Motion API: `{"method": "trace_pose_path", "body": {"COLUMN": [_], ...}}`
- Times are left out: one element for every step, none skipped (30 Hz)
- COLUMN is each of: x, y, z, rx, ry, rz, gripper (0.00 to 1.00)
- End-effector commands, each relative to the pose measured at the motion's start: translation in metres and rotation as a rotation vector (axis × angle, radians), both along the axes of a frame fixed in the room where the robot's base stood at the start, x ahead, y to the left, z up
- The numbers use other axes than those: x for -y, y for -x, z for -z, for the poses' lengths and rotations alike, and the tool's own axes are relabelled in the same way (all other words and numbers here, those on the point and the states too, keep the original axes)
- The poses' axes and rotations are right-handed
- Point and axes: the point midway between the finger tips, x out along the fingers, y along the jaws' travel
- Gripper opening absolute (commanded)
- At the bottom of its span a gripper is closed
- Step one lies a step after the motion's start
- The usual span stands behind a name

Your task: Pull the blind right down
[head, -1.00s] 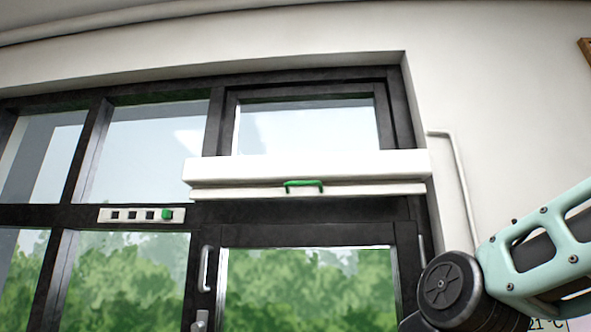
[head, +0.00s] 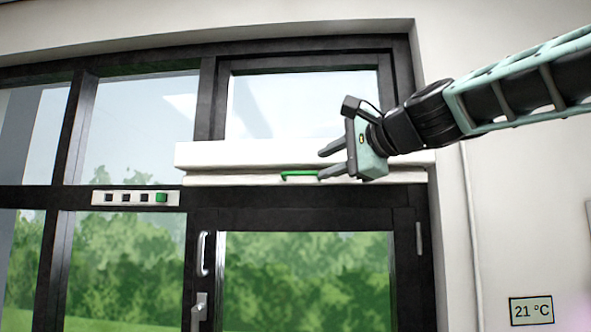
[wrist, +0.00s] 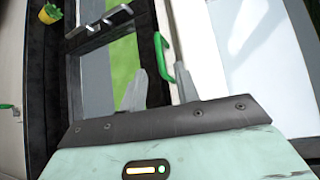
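The blind is rolled up in a white cassette (head: 230,154) above the dark-framed glazed door. Its white bottom bar (head: 235,180) sits just under the cassette. A green handle (head: 299,175) is fixed to the bar; it also shows in the wrist view (wrist: 164,58), ahead of and between the fingers. My gripper (head: 325,163) is open and empty, pointing left, just right of the handle in the head view. Its lower fingertip appears close to the handle's right end; I cannot tell whether they touch.
A white panel (head: 135,198) with dark squares and a green button is on the frame at left. The door has a pale pull handle (head: 203,254) and a lever (head: 200,307). A 21 °C display (head: 531,310) hangs at lower right.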

Motion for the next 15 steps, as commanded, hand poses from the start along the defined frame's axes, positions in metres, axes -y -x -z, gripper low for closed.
{"method": "trace_pose_path", "body": {"x": [-0.009,-0.013,-0.018,-0.023,-0.027,-0.033,-0.037,-0.041,-0.045,-0.049,-0.052,-0.056,-0.058,-0.061,-0.063], "y": [-0.009,-0.013,-0.019,-0.024,-0.028,-0.034,-0.038,-0.042,-0.048,-0.051,-0.054,-0.059,-0.061,-0.064,-0.067], "z": [-0.001,0.0,0.001,0.003,0.003,0.005,0.006,0.006,0.008,0.009,0.009,0.01,0.011,0.012,0.013], "rx": [-0.002,-0.003,-0.002,-0.003,-0.001,-0.002,-0.002,-0.002,-0.001,-0.002,-0.001,0.0,0.0,0.0,-0.001], "ry": [0.001,0.001,0.002,0.001,0.001,0.002,0.002,0.002,0.002,0.002,0.002,0.002,0.002,0.002,0.002], "rz": [0.0,0.0,0.0,0.0,0.0,0.0,0.0,0.0,0.001,0.001,0.001,0.001,0.001,0.001,0.001], "gripper": [0.31,0.31,0.31,0.31,0.31,0.31,0.31,0.31,0.31,0.31,0.31,0.31,0.31,0.31,0.31]}}
